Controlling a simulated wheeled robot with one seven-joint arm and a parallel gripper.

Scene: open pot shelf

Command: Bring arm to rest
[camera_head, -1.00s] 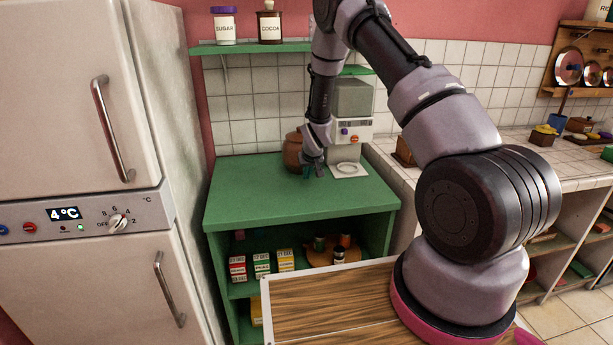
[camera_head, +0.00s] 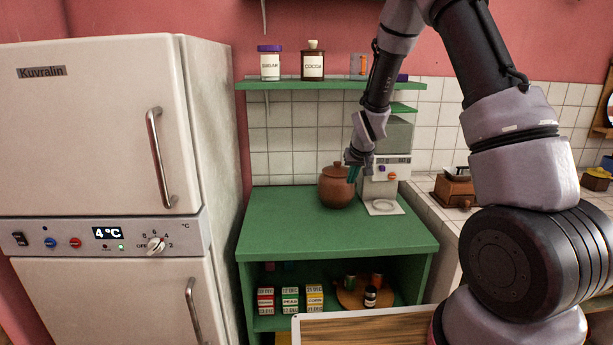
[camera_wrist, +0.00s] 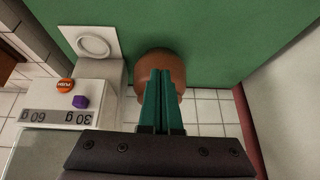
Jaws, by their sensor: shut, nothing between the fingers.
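My gripper (camera_head: 354,172) hangs from my raised arm above the green shelf top, fingers pointing down. In the wrist view its two teal fingers (camera_wrist: 163,102) lie close together and hold nothing. A brown lidded clay pot (camera_head: 337,188) stands upright on the shelf top, just behind and left of the fingers in the head view. In the wrist view the pot (camera_wrist: 160,62) is partly hidden behind the fingers. I cannot tell how far apart the gripper and the pot are.
A grey coffee grinder or scale machine (camera_head: 385,165) stands right of the pot. The green shelf top (camera_head: 335,240) is clear in front. A wall shelf (camera_head: 300,84) holds jars above. A fridge (camera_head: 100,130) stands left; a tiled counter (camera_head: 440,200) lies right.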

